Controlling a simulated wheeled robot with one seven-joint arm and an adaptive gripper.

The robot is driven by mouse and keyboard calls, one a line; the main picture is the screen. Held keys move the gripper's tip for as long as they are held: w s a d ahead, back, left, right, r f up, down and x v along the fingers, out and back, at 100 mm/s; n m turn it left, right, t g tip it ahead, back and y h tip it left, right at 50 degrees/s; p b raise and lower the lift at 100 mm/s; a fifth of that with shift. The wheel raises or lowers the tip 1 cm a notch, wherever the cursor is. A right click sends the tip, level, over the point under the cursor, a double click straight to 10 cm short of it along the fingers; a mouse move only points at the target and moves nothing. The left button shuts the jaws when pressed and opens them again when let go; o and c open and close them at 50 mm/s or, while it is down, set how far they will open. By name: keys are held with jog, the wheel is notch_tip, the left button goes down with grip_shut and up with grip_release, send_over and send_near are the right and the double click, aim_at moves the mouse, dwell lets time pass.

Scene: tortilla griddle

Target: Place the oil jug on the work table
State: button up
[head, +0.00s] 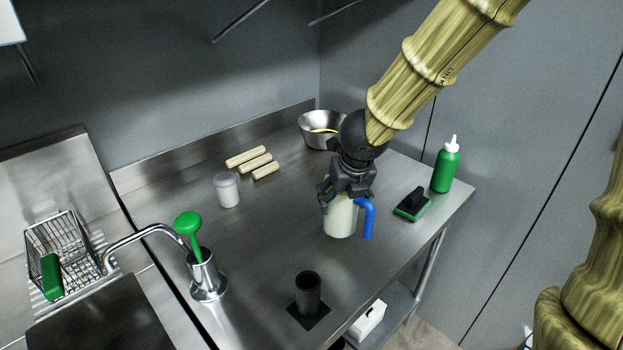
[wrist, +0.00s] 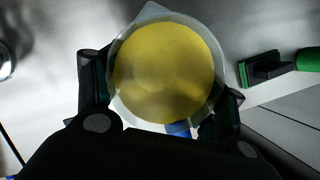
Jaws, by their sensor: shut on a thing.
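The oil jug (head: 341,217) is a clear jug with pale yellow oil and a blue handle on its right side. My gripper (head: 345,193) is shut around the jug's upper part from above, and the jug looks upright. In the wrist view the jug (wrist: 165,72) shows from above, full of yellow oil, between the two fingers of my gripper (wrist: 160,100). The work table (head: 270,225) is a steel surface beneath the jug. I cannot tell whether the jug's base touches it.
A black cylinder on a square base (head: 308,295) stands at the front. A green brush (head: 412,205) and green bottle (head: 445,168) are at right. A metal bowl (head: 315,128), pale rolls (head: 252,160) and a clear cup (head: 227,190) are further back.

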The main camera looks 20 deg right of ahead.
jog(key=w+d+f+p, duration=0.2)
jog(key=w+p, duration=0.1)
jog(key=w, duration=0.4)
jog(key=w+d+f+p, duration=0.2)
jog(key=w, duration=0.6)
jog(key=shift+w+f+p, duration=0.3)
jog(key=shift+f+p, duration=0.05)
jog(key=shift+p, duration=0.05)
jog(key=shift+f, duration=0.15)
jog(key=o, duration=1.6)
jog(key=d+v, duration=0.1)
jog(key=v, duration=1.1)
jog(key=shift+a+b, duration=0.45)
